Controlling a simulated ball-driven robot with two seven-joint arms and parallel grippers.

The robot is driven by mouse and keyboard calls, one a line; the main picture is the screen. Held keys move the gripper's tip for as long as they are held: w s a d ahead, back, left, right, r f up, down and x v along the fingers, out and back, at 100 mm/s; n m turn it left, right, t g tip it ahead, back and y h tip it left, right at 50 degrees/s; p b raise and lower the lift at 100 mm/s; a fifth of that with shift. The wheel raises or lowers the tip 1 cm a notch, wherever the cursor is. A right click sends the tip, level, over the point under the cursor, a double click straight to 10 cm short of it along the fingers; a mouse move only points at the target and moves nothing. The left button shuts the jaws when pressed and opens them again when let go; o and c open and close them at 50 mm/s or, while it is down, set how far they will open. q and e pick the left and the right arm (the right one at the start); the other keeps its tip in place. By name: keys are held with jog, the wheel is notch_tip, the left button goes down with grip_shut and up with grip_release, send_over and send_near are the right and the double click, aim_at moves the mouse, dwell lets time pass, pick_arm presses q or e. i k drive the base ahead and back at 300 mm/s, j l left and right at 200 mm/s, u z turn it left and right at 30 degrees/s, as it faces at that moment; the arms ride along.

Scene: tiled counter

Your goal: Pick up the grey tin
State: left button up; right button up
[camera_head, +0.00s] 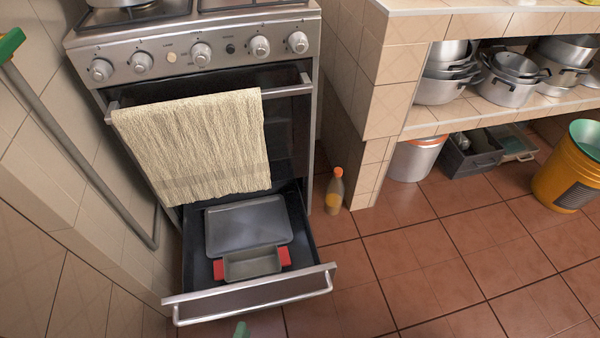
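A small rectangular grey tin (252,265) lies in the open drawer (255,298) under the oven, near the drawer's front. Red pieces show at its left and right ends; I cannot tell if they are handles or part of something under it. A larger flat grey pan (247,224) lies behind it in the drawer. A small green tip at the bottom edge, in front of the drawer, appears to be my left gripper (242,330). It is apart from the tin, and its fingers are mostly cut off. My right gripper is not in view.
The drawer's front handle (255,309) juts out over the tiled floor. A beige towel (190,145) hangs on the oven door above the drawer. A tiled wall stands close on the left. A bottle (335,191) stands right of the oven.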

aim_at(261, 261)
jog(key=k+j, duration=0.1)
jog(key=k, duration=0.8)
